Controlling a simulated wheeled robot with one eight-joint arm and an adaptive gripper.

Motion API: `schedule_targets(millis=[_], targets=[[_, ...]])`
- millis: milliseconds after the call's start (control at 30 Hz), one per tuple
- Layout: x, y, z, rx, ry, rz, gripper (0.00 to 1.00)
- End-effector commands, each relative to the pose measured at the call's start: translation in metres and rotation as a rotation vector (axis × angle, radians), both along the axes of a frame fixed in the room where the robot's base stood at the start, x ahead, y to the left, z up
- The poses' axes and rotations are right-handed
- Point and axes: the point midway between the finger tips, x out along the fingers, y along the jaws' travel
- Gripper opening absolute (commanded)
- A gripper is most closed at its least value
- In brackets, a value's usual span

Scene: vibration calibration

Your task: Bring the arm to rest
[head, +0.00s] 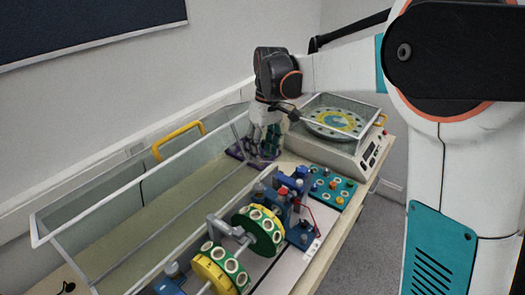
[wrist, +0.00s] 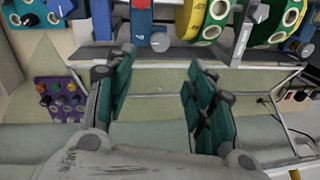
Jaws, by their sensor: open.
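My gripper (head: 260,147) hangs from the dark wrist of my white arm, pointing down near the far end of the bench. In the wrist view its two teal-padded fingers stand wide apart, with nothing between the fingertips (wrist: 158,72). Behind the gap lies part of the long clear-walled tank. A purple plate (head: 236,151) is close to the gripper in the head view. It also shows in the wrist view as a board with knobs (wrist: 60,98), apart from the fingers. I cannot tell the exact gap below the fingertips.
The long tank (head: 165,150) with a yellow handle (head: 178,139) runs along the wall. A rotor rig with yellow-green discs (head: 262,232) stands in front. A teal knob board (head: 335,189) and a glass-lidded machine (head: 330,150) are to the right, near the bench edge.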

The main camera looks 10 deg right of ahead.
Motion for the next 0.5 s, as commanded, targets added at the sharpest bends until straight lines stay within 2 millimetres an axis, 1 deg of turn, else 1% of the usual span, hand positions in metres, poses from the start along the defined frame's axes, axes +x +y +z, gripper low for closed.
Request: schedule_targets(millis=[133, 233, 367, 500], targets=[[-0.003, -0.002, 0.001, -0.001, -0.006, -0.007, 0.50], [-0.011, -0.007, 0.005, -0.001, -0.027, -0.029, 0.50], [-0.032, -0.018, 0.013, -0.002, -0.074, -0.079, 0.50], [-0.057, -0.031, 0.020, -0.001, -0.136, -0.143, 0.50]])
